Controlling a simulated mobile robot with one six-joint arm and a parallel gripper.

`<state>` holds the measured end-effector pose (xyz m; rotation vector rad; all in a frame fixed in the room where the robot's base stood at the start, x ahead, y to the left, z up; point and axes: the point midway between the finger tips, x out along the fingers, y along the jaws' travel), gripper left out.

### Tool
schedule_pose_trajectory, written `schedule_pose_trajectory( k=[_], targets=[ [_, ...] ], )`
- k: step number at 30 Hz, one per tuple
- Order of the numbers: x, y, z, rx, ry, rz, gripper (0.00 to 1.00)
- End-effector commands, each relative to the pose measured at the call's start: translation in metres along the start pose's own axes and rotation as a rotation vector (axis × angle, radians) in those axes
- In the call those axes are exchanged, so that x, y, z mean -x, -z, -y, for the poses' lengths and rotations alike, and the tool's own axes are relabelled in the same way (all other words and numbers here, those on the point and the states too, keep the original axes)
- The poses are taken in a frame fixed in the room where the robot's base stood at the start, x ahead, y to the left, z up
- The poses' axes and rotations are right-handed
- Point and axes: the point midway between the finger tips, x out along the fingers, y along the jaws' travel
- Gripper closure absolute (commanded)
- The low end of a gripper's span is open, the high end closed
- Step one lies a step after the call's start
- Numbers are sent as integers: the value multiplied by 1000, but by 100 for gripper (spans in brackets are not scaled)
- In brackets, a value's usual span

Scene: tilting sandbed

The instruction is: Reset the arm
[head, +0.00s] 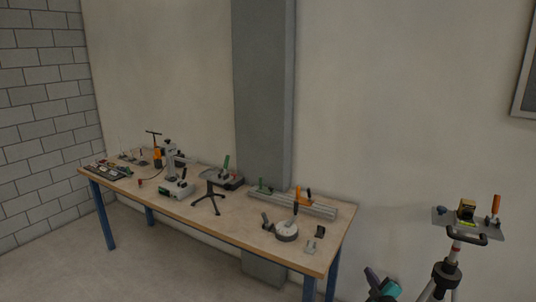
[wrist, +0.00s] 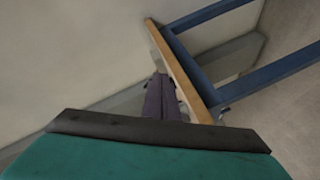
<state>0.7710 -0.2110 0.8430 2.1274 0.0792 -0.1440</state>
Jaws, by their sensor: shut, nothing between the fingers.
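My gripper (head: 372,278) shows at the bottom of the head view, to the right of the workbench's near corner, with dark purple fingers and a teal body. In the wrist view my gripper (wrist: 158,82) points ahead with its purple fingers together and nothing between them. The teal housing fills the bottom of that view. Most of my arm is out of view.
A long wooden workbench (head: 150,195) with blue legs carries several tools and devices along the wall. Its edge (wrist: 178,70) shows close behind my fingers in the wrist view. A tripod platform (head: 483,228) with small objects stands at right. Open floor lies in front.

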Motion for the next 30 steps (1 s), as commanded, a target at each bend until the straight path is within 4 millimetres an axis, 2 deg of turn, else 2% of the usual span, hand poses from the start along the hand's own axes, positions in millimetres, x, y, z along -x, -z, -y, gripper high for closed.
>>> schedule_pose_trajectory(
  k=[1, 8, 14, 17, 21, 27, 30],
  targets=[
    [-1, 4, 25, -31, 26, 23, 100],
    [10, -1, 129, -170, 139, 188, 100],
    [43, -15, 222, -280, 259, 381, 100],
    [67, -24, 265, -323, 321, 485, 100],
    [109, -38, 320, -382, 410, 644, 100],
    [179, -55, 382, -454, 534, 881, 100],
    [216, -61, 405, -489, 592, 1000, 100]
  ],
)
